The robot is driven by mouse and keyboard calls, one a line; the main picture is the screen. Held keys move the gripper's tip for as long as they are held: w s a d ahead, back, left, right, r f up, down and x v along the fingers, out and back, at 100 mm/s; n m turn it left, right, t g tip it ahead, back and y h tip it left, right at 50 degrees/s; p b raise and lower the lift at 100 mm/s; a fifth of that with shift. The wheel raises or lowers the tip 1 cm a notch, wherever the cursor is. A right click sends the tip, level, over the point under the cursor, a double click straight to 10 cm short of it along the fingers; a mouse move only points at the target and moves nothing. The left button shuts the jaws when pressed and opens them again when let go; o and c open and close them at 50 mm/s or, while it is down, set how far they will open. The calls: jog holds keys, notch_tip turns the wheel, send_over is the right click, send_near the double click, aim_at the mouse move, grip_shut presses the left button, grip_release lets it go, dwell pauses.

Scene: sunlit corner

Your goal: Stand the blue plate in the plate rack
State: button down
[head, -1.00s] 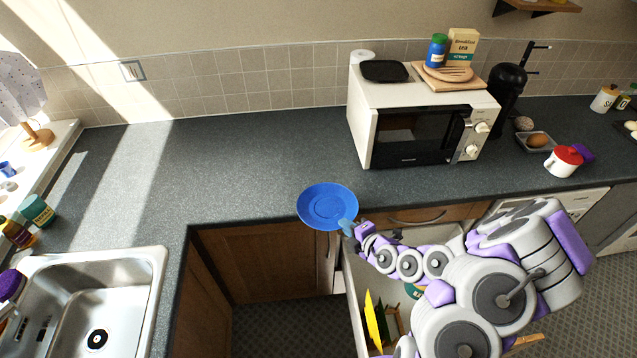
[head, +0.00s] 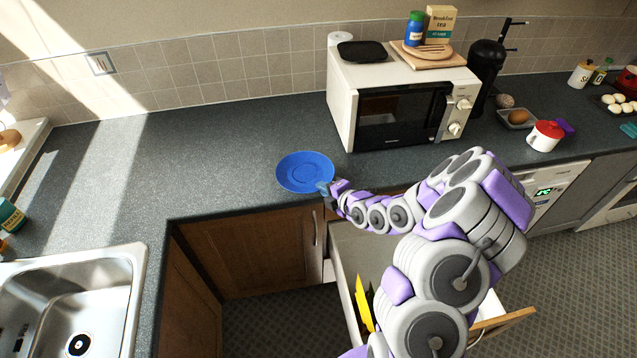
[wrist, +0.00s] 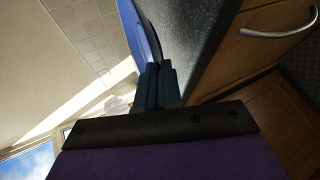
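The blue plate (head: 305,172) is held out at the counter's front edge, left of the microwave. My gripper (head: 328,189) is at its near right rim. In the wrist view the dark fingers (wrist: 157,86) are closed together on the plate's rim, and the blue plate (wrist: 132,28) shows edge-on beyond them. Whether its underside touches the counter is unclear. No plate rack can be made out clearly. A thin yellow thing (head: 364,304) stands upright in the open drawer below, mostly hidden by my arm; I cannot tell whether a rack is there.
The open drawer (head: 344,243) juts out under the counter (head: 215,150). A white microwave (head: 340,104) stands behind the plate to the right. The sink (head: 125,290) is at lower left. The counter left of the plate is clear. A white-and-red pot (head: 545,136) stands far right.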

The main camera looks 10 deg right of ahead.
aim_at(319, 180)
jog(key=w, duration=0.6)
jog(key=shift+a+f, duration=0.1)
jog(key=shift+f, duration=0.2)
jog(key=shift+w+f+b, duration=0.2)
jog(key=shift+f+b, duration=0.1)
jog(key=shift+f, duration=0.25)
jog(key=shift+w+f+b, duration=0.2)
jog(key=shift+f+b, duration=0.05)
jog(key=shift+f, duration=0.7)
jog(key=c, duration=1.3)
grip_release()
jog(key=shift+s+f, duration=0.15)
jog(key=shift+f, duration=0.15)
